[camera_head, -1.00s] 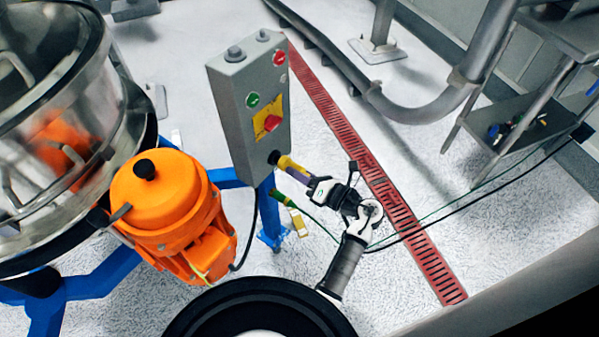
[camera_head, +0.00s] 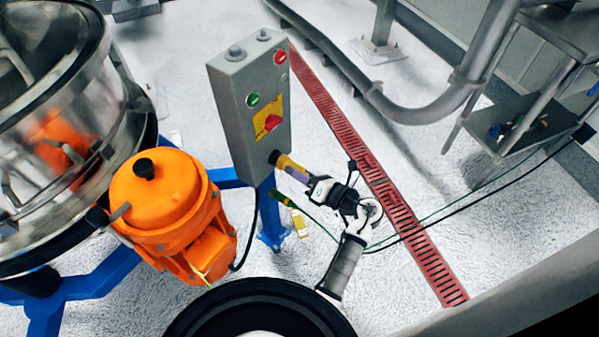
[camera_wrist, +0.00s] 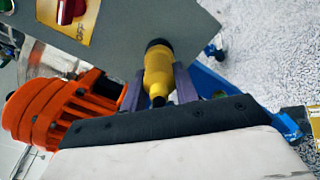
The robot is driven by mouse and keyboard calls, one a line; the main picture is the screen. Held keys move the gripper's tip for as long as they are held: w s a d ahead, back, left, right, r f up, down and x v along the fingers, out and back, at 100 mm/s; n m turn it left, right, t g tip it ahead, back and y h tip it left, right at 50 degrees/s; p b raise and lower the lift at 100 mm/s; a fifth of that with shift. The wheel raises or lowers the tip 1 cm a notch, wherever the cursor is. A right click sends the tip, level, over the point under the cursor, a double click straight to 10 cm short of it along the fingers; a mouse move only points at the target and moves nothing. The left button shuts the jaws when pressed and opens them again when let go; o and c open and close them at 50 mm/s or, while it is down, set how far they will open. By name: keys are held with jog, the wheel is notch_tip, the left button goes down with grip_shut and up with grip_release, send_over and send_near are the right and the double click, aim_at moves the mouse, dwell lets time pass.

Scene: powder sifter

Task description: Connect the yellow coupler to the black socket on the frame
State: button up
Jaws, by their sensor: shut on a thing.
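The yellow coupler (camera_wrist: 158,72) is between the two purple-grey fingers of my gripper (camera_wrist: 160,88), which is shut on it. In the head view my gripper (camera_head: 298,173) holds the coupler (camera_head: 283,162) at the lower edge of the grey control box. The black socket (camera_head: 274,157) is on the box's lower right side. The coupler's far end meets the socket (camera_wrist: 157,43) in the wrist view, and the two look in line. How deep the coupler sits in the socket cannot be told.
The grey control box (camera_head: 228,110) carries buttons and a red switch. An orange motor (camera_head: 165,200) stands on its left, on a blue frame (camera_head: 95,284). A green-tipped connector (camera_head: 284,199) hangs below the box. A red floor grate (camera_head: 345,130) runs behind my arm.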

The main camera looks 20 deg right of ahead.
jog(key=shift+w+a, duration=0.35)
jog(key=shift+w, duration=0.15)
dwell(0.3)
jog(key=o, duration=1.1)
jog(key=b+v, duration=0.3)
jog(key=v, duration=1)
jog(key=shift+s+d, duration=0.25)
jog(key=shift+s, duration=0.1)
